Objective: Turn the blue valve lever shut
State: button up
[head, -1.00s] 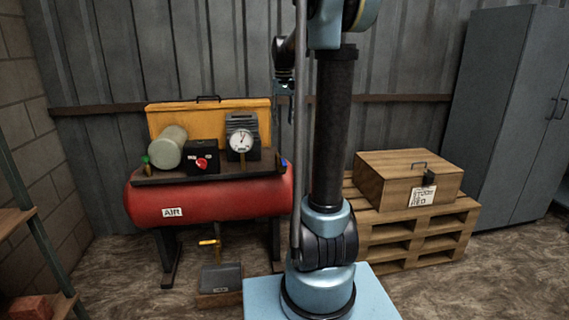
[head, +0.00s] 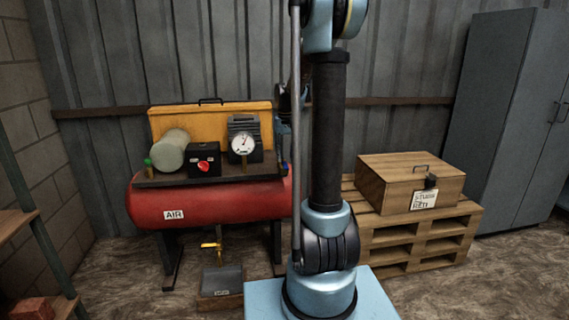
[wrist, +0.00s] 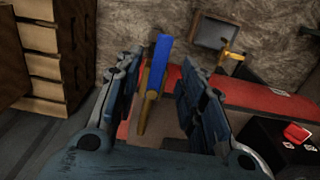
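The blue valve lever (wrist: 161,63) stands out between the fingers of my gripper (wrist: 158,72) in the wrist view, above a brass-coloured valve stem (wrist: 148,100). The gripper is open, with one finger on each side of the lever and a visible gap to both; I cannot tell how deep the lever sits between them. In the head view a small bit of the blue lever (head: 284,167) shows at the right end of the red air tank (head: 215,205). There the gripper is mostly hidden behind my arm column, just above that end.
On the tank's shelf stand a pressure gauge (head: 242,144), a black box with a red knob (head: 204,160) and a pale cylinder (head: 171,150). A yellow-handled drain valve (head: 211,246) hangs below. A wooden crate (head: 410,182) sits on a pallet (head: 420,235) at right.

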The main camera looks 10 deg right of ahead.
aim_at(286, 165)
jog(key=shift+f, duration=1.75)
grip_shut()
